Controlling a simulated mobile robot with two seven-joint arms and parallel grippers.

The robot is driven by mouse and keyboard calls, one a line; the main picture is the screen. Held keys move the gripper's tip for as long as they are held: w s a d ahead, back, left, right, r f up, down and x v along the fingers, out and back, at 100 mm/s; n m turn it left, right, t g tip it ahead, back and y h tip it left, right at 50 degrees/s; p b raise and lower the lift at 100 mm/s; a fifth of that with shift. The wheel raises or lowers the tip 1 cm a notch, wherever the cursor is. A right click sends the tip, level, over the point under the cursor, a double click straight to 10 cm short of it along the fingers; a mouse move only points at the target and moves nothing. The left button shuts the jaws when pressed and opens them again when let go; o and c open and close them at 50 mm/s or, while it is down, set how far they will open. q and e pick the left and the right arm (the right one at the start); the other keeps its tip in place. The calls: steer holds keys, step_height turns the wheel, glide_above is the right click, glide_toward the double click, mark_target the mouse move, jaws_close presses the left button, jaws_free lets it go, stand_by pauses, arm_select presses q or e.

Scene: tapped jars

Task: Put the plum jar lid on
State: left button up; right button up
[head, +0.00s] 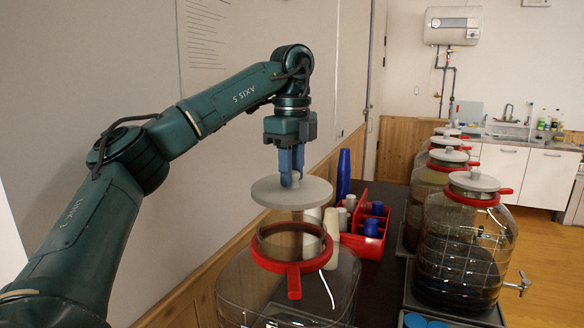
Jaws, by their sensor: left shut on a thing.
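My left gripper (291,180) points down and is shut on the knob of a grey round lid (291,194). It holds the lid level above an open glass jar (290,303) in the foreground. The jar has a red collar (290,265) round its neck and its mouth is uncovered. The lid is apart from the rim, with a gap beneath it. I cannot tell from the picture which fruit the jar is for; no label shows. My right gripper is not in view.
A red caddy (366,245) with blue and grey pieces stands behind the jar, near a blue cup stack (343,174). Several lidded jars, the nearest dark-filled (460,265) with a tap, line the right side. A wall (240,120) runs close on the left.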

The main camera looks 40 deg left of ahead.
arm_select(q)
steer(key=shift+f, duration=0.15)
steer(key=shift+f+b, duration=0.5)
steer(key=shift+f, duration=0.05)
steer(key=shift+f+b, duration=0.65)
steer(key=shift+f, duration=0.25)
steer(key=shift+f+b, duration=0.95)
steer(key=shift+f, duration=0.65)
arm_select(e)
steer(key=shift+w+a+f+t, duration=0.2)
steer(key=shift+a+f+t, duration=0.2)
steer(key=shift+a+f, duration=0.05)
arm_select(q)
steer(key=shift+r+n, duration=0.2)
steer(key=shift+n, duration=0.1)
steer(key=shift+f, duration=0.15)
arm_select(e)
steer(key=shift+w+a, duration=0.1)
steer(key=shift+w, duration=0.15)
